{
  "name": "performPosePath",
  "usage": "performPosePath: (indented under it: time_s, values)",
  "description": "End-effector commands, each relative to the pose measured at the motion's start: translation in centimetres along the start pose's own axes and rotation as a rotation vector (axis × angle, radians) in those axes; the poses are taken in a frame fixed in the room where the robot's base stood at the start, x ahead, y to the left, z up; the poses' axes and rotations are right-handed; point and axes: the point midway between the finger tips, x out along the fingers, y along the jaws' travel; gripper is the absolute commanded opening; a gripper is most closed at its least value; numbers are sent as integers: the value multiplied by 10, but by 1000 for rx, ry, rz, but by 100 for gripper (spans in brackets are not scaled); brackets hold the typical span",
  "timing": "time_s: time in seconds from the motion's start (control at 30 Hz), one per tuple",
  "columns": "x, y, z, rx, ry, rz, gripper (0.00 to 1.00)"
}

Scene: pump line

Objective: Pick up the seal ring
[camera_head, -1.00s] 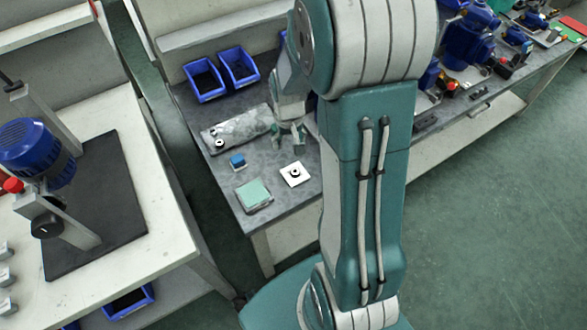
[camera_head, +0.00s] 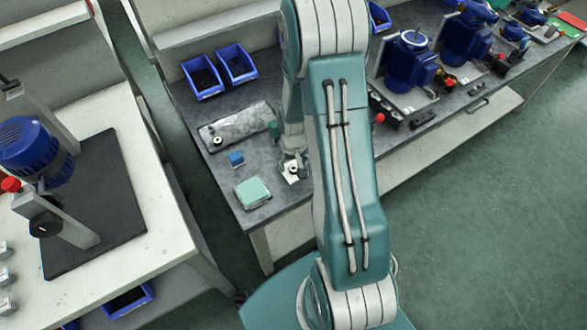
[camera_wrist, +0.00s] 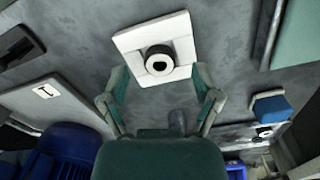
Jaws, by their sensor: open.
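In the head view the ring (camera_head: 293,169) and plate (camera_head: 287,179) are on the grey workbench, partly covered by my gripper (camera_head: 290,158). In the wrist view my gripper (camera_wrist: 161,84) is open, with its two green-and-grey fingers apart on either side of the plate's near edge. The ring shows just beyond the fingertips, roughly centred between them. Nothing is between the fingers. The exact height above the ring is unclear.
A blue block (camera_head: 236,159), a pale green pad (camera_head: 252,191) and a grey slab (camera_head: 232,128) are near the plate. Two blue bins (camera_head: 205,93) stand behind. Blue motors (camera_head: 411,66) are to the right. A second bench (camera_head: 165,235) is left.

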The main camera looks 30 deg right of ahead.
Motion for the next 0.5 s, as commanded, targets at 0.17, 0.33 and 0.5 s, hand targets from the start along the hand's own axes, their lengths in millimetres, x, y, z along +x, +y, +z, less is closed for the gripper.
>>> performPosePath:
  time_s: [0.17, 0.33, 0.5]
  values:
    - [11, 0, 0, 0, 1, 0, 80]
    - [11, 0, 0, 0, 2, 0, 80]
    - [11, 0, 0, 0, 2, 0, 21]
